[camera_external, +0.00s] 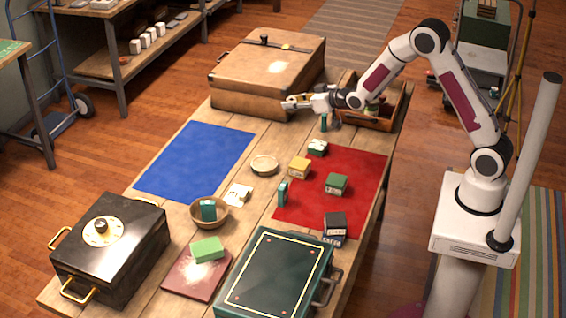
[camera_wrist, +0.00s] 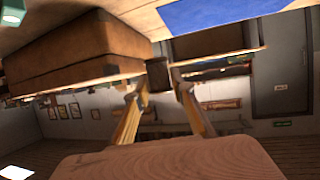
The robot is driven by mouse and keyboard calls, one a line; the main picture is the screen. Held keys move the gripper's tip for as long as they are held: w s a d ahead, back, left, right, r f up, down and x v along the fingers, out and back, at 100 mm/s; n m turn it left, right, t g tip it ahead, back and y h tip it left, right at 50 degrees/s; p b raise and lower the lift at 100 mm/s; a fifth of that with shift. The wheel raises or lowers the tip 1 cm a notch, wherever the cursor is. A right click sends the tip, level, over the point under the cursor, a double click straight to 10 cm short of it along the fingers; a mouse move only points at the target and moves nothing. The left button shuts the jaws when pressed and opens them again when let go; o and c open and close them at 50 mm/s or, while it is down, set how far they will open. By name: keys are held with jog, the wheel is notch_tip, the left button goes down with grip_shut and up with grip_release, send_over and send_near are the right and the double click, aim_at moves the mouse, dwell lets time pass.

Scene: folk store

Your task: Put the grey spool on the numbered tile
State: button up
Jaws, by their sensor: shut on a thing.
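My gripper (camera_external: 295,103) is at the far end of the table, in front of the large brown case (camera_external: 262,72), and points left. In the wrist view its two fingers (camera_wrist: 158,95) close in on a small dark grey-brown piece (camera_wrist: 158,74) at their tips. It looks like the grey spool, but its shape is hard to make out. I see no other grey spool in the outside view. A small cream piece with dark marks (camera_external: 238,194) lies beside the wooden bowl; I cannot tell if it is the numbered tile.
A blue mat (camera_external: 195,160) is clear. A red mat (camera_external: 345,205) holds several small boxes. A wooden crate (camera_external: 392,116) stands behind the gripper. A shallow dish (camera_external: 264,165), a black box (camera_external: 108,248) and a green case (camera_external: 275,275) stand nearer.

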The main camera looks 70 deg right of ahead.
jog(key=s+f, duration=0.1)
jog(key=s, duration=0.9)
jog(key=shift+f, duration=0.25)
send_over(319, 145)
jog(key=shift+d+f, duration=0.1)
jog(key=shift+f, duration=2.85)
jog(key=shift+f, duration=0.1)
jog(key=shift+f, duration=1.95)
jog(key=shift+f, duration=0.2)
jog(key=o, duration=0.8)
